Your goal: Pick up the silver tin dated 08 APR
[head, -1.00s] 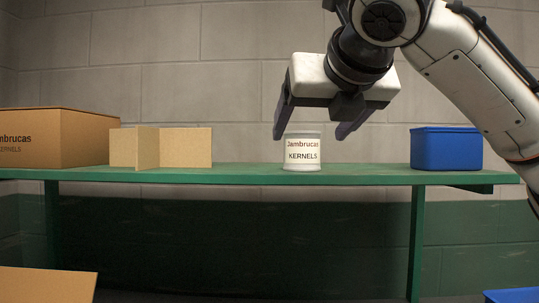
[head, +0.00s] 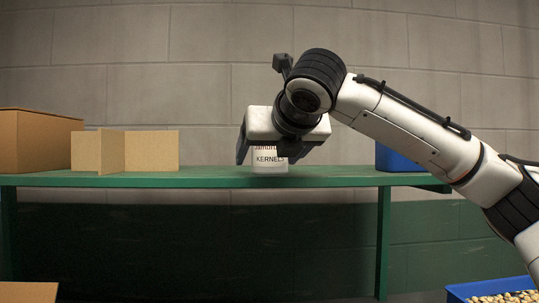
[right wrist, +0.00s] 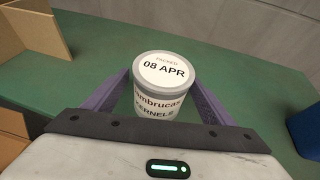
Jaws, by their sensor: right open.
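The silver tin (head: 268,169) stands upright on the green shelf (head: 200,182). It has a white label reading "Jambrucas KERNELS", and its upper part is hidden by my gripper in the head view. In the right wrist view the lid of the tin (right wrist: 162,70) reads "PACKED 08 APR". My right gripper (head: 267,159) is open and low over the tin. In the right wrist view its purple fingers (right wrist: 161,88) lie on either side of the tin, with a gap showing on the right. My left gripper is not in view.
A brown carton (head: 40,142) and a cardboard divider (head: 150,151) stand left of the tin on the shelf. A blue bin (head: 392,160) stands to the right, partly behind my arm. Another blue bin (head: 462,291) holding kernels is at the lower right.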

